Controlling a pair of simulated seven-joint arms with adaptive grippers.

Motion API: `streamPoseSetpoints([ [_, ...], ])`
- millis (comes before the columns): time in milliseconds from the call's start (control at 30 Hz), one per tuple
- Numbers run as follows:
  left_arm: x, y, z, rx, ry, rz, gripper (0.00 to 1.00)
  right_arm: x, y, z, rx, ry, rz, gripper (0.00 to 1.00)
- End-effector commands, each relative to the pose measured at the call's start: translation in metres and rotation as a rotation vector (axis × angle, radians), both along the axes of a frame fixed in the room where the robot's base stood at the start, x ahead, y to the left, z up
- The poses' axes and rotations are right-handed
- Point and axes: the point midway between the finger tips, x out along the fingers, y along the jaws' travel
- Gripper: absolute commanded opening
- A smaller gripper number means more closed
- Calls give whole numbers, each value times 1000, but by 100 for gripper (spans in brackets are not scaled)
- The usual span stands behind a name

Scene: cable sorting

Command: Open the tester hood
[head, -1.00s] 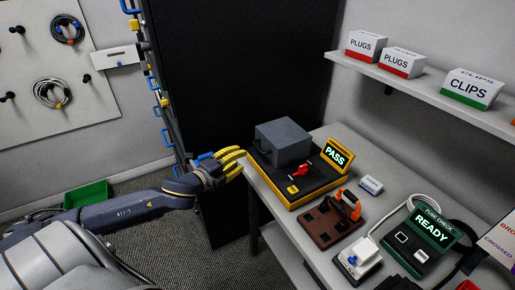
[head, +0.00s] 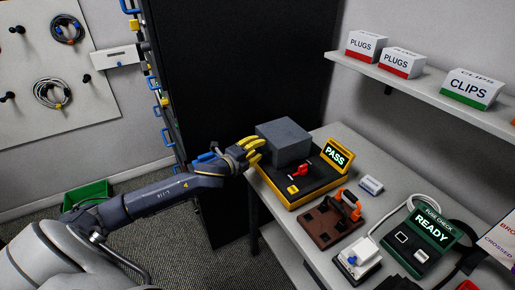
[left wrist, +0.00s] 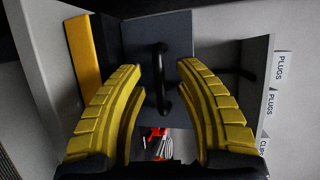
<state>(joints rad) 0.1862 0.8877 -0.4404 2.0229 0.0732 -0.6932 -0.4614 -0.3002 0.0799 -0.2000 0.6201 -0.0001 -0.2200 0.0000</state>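The tester (head: 298,195) stands on the table, a black and yellow box with a red lever (head: 300,171) and a display (head: 336,153) reading PASS. Its grey hood (head: 284,140) is down over the rear left part of the tester. In the left wrist view the hood (left wrist: 180,33) carries a dark bar handle (left wrist: 161,78). My left gripper (head: 259,150) is at the hood's left side. Its yellow fingers are spread apart with the handle between them in the left wrist view (left wrist: 162,85); I cannot tell whether they touch it. My right gripper is not in view.
A brown fixture with an orange clamp (head: 334,218), a white socket unit (head: 357,258) and a green fuse checker (head: 424,236) reading READY stand along the table (head: 385,185). A shelf (head: 420,90) with labelled boxes is above. A tall black cabinet (head: 235,80) stands behind.

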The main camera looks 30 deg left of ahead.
Motion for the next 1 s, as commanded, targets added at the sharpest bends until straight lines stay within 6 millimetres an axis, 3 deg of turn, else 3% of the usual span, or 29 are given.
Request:
streamPoseSetpoints([
  [467, 5, -1, -1, 0, 0, -1, 34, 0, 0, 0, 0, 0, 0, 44],
  [767, 5, -1, -1, 0, 0, -1, 0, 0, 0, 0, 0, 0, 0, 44],
  [1000, 5, -1, -1, 0, 0, -1, 0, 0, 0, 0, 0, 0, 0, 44],
])
